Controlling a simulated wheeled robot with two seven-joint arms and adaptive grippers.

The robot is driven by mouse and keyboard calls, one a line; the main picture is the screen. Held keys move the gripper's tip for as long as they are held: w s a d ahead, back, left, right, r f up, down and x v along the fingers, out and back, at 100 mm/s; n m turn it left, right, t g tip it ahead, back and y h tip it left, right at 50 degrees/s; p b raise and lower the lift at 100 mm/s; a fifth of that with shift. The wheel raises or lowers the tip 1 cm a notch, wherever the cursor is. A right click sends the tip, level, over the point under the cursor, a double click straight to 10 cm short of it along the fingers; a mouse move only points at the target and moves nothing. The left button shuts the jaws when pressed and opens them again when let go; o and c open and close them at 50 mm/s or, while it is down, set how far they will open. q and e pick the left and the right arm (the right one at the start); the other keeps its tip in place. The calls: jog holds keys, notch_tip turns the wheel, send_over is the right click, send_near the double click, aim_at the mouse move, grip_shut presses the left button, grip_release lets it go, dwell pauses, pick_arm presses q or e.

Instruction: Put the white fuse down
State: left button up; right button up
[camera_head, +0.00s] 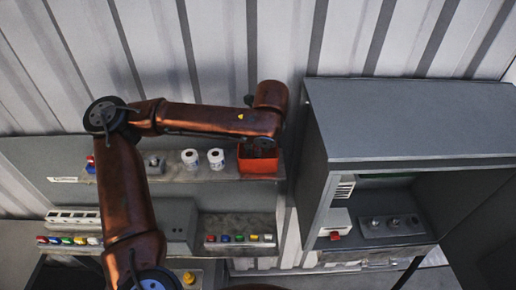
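Two white cylinders (190,159) with dark markings stand upright side by side on the shelf; they look like white fuses, and the second one (216,159) is nearer the red box. The red box (258,167) sits at the shelf's right end. My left arm reaches over the shelf from the left, and its wrist bends down above the red box. My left gripper (261,146) is a dark shape at the box's opening. Its fingers are too small and hidden to read, and I cannot see whether it holds a fuse. My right gripper is out of view.
The shelf (229,178) also carries a grey fitting (154,163) left of the cylinders. Below are rows of coloured buttons (240,238) and a white socket strip (73,216). A grey cabinet (410,120) with an open front stands close on the right.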

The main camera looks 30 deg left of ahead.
pick_arm(q)
jog(key=b+v, duration=0.2)
jog(key=v, duration=0.9)
jog(key=shift+r, duration=0.4)
